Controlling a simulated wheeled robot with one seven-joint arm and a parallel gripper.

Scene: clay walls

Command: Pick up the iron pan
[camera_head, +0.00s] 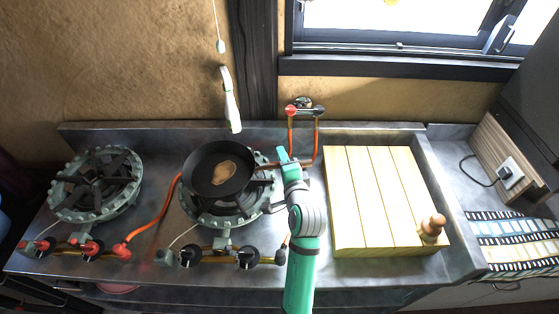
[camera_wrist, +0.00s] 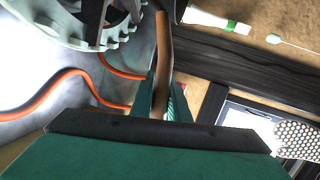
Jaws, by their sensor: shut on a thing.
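The iron pan (camera_head: 204,181) is dark and round, with a brown patch of food inside it. It is over the right-hand gas burner (camera_head: 216,211) in the head view; I cannot tell whether it touches the burner. Its handle points right toward my gripper (camera_head: 284,160). In the wrist view the brown handle (camera_wrist: 162,50) runs down between the two green fingers of my gripper (camera_wrist: 164,98), which are shut on it. Only a small dark part of the pan shows at the top of the wrist view.
A second burner (camera_head: 97,183) stands at the left. A wooden board (camera_head: 370,195) with a wooden knob lies to the right. Orange hoses (camera_head: 150,222) run around the burners. A white-and-green thing (camera_head: 230,105) hangs above the pan by the wall.

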